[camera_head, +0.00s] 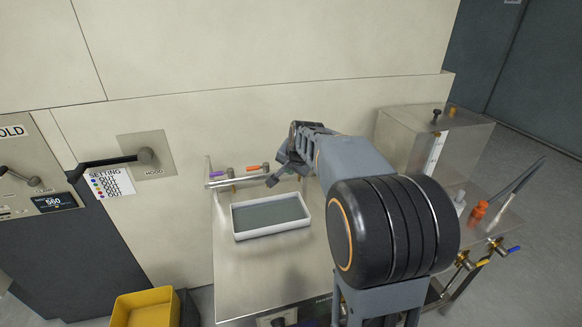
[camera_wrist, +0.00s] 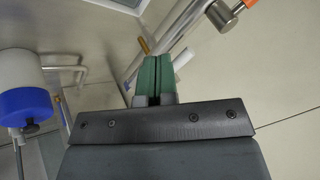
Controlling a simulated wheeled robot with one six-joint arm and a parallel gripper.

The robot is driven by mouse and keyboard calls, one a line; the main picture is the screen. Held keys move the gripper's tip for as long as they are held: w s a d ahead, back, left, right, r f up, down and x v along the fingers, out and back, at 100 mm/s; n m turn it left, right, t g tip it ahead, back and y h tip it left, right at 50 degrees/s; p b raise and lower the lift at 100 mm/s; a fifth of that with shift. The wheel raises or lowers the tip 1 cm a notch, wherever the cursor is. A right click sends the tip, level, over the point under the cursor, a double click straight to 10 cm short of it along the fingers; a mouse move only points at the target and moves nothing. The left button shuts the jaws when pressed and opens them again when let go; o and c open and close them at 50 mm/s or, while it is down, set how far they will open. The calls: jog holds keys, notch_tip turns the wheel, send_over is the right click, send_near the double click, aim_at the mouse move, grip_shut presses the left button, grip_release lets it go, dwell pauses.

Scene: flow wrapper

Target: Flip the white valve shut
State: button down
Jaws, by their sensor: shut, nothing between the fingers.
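My gripper (camera_head: 272,181) is shut and empty, reaching left toward the pipe (camera_head: 238,180) on the wall behind the steel table. In the wrist view its green fingertips (camera_wrist: 157,62) are pressed together beside the pipe. A pale, short bar (camera_wrist: 184,58) shows just right of the fingertips; it may be the white valve's handle, but I cannot tell. In the head view no white handle is clear, and my gripper and arm cover that end of the pipe. Valves with a purple handle (camera_head: 208,165) and an orange handle (camera_head: 253,168) stand to the left.
A white-rimmed tray (camera_head: 237,226) sits on the table (camera_head: 240,285), below the pipe. A steel tank (camera_head: 400,128) and an orange bottle (camera_head: 478,210) are to the right. A white-and-blue cylinder (camera_wrist: 28,103) is at the wrist view's left. A yellow bin (camera_head: 146,306) stands lower left.

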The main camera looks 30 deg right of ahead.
jog(key=s+a+r, duration=0.3)
jog(key=a+r, duration=0.1)
jog(key=r, duration=0.4)
jog(key=shift+s+a+r, duration=0.15)
jog(key=shift+s+r, duration=0.05)
jog(key=shift+s, duration=0.1)
jog(key=s+a+f+n+g, duration=0.1)
jog(key=s+a+f+n, duration=0.1)
jog(key=s, duration=0.4)
jog(key=s+a+f+n+g+p, duration=0.1)
jog(key=s+a+f+n, duration=0.2)
jog(key=s+f+n, duration=0.2)
jog(key=s+a+f+n+g+y+p, duration=0.1)
jog(key=s+a+f+n, duration=0.2)
jog(key=s+f, duration=0.2)
jog(key=shift+s+a+n, duration=0.2)
jog(key=shift+s+n, duration=0.1)
jog(key=shift+s, duration=1.45)
jog(key=c, duration=1.8)
grip_release()
jog(key=shift+c, duration=0.2)
